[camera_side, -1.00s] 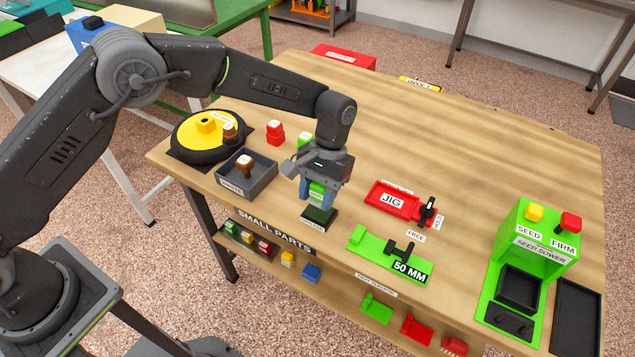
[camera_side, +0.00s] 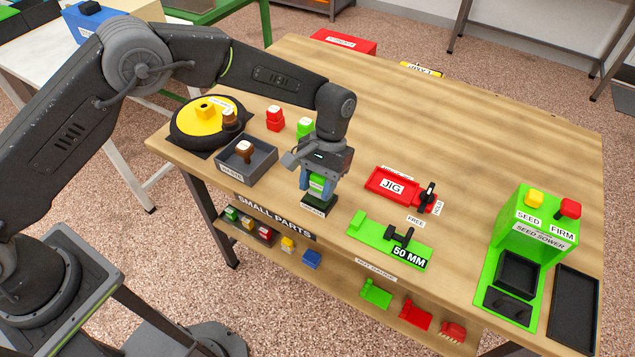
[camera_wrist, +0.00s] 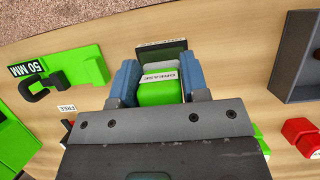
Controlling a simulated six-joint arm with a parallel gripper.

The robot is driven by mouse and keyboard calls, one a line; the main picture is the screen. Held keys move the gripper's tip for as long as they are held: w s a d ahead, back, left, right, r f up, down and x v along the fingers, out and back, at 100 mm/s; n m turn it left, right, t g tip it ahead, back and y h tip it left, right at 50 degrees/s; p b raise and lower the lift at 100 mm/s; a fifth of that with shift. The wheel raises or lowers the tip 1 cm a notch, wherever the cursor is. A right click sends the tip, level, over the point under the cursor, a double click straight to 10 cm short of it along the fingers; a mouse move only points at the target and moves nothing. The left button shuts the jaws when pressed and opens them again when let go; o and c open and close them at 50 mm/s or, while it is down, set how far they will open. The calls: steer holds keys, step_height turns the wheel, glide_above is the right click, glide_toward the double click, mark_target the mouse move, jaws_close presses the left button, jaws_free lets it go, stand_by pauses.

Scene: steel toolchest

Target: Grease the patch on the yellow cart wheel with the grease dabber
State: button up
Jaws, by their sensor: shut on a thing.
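The grease dabber is a green block with a grey part and a white "GREASE" label, seen in the wrist view (camera_wrist: 158,92) and the side view (camera_side: 319,186). My gripper (camera_side: 318,190) is shut on it, with a blue finger on either side. The yellow cart wheel (camera_side: 207,117) has a black tyre and lies flat at the table's left end, well left of my gripper. A brown piece (camera_side: 229,119) shows at its right side; I cannot tell whether it is the patch.
A red block (camera_side: 275,119) and a green block (camera_side: 305,127) stand behind. The red jig (camera_side: 375,181) and green 50 mm gauge (camera_side: 370,234) lie right. The table's back middle is clear.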

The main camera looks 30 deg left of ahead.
mark_target(317, 177)
steer(key=shift+f, duration=0.7)
stand_by(1.4)
steer(key=shift+r, duration=3.6)
